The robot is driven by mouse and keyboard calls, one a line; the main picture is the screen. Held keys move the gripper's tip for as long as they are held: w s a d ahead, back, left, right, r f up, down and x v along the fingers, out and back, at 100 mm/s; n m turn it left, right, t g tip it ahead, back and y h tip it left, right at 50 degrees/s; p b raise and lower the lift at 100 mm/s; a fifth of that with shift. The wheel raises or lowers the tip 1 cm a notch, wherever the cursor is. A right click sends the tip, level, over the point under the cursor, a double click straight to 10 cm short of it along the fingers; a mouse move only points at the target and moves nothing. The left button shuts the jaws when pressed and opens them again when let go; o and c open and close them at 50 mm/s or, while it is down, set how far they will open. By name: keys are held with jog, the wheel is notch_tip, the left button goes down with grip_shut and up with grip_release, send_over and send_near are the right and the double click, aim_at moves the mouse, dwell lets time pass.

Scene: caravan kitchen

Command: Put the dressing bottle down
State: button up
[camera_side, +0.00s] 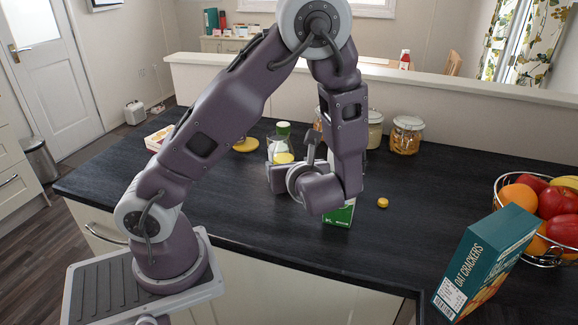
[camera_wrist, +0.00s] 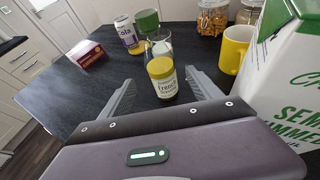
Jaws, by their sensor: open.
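The dressing bottle (camera_wrist: 163,88) stands upright on the dark counter in the wrist view, with a yellow top and a pale label reading "French". Its yellow top (camera_side: 284,158) also shows in the side view, where my gripper hides its lower part. My gripper (camera_wrist: 160,77) is open, with one finger on each side of the bottle. Gaps show between the bottle and both fingers. In the side view, my gripper (camera_side: 283,163) is low over the counter.
A clear glass (camera_wrist: 158,45) stands right behind the bottle. A milk carton (camera_wrist: 290,75) stands close on the right. Oat crackers (camera_side: 484,262) and a fruit basket (camera_side: 545,247) are farther right.

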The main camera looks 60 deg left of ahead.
jog(key=s+d+r+n+g+h, duration=0.3)
jog(key=s+r+n+g+h, duration=0.15)
jog(key=s+n, duration=0.6)
jog(key=s+d+r+n+t+h, duration=0.1)
jog(key=d+r+n+t+h, duration=0.2)
jog(key=d+r+n+h, duration=0.1)
jog(key=s+d+r+n+t+h, duration=0.2)
jog(key=d+n, duration=0.4)
jog(key=d, duration=0.3)
jog(key=r+t+h, duration=0.1)
jog(key=r+h, duration=0.1)
jog(key=shift+s+d+h, duration=0.2)
jog(key=shift+s+h, duration=0.1)
jog(key=shift+h, duration=0.05)
jog(key=shift+n+t, duration=0.25)
